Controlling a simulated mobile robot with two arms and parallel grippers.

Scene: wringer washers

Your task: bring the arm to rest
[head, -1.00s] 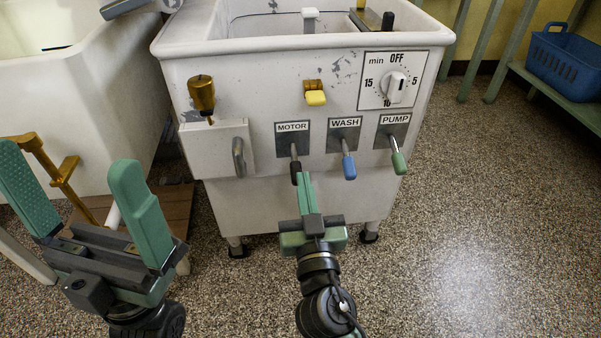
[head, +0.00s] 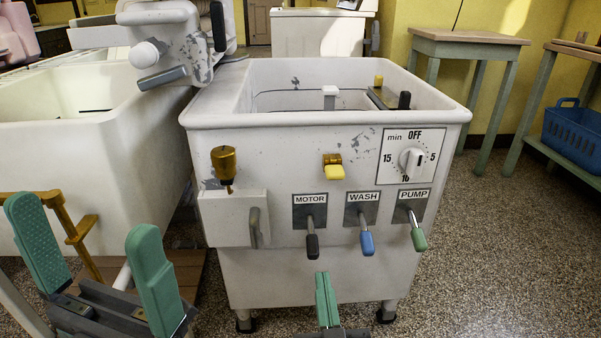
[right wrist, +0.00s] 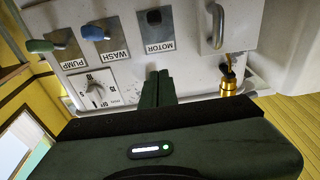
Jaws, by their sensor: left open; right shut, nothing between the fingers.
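My right gripper (head: 323,300) is shut and empty, its green fingers upright in front of the lower panel of the white washer (head: 270,275), below the MOTOR lever (head: 312,244). The right wrist view shows the shut fingers (right wrist: 156,88) near the MOTOR plate (right wrist: 155,30); I cannot tell whether they touch the washer. My left gripper (head: 92,250) is open and empty at the lower left, its two green fingers wide apart. The black MOTOR, blue WASH (head: 367,242) and green PUMP (head: 418,238) levers all hang downward. The white dial (head: 411,160) sits above PUMP.
A white tub (head: 90,165) stands at the left behind my left gripper. The wringer head (head: 175,45) overhangs the washer's back left. A brass cup (head: 224,162) and handle (head: 256,228) project from the panel. A table (head: 465,38) and blue basket (head: 573,132) stand right. Floor at right is clear.

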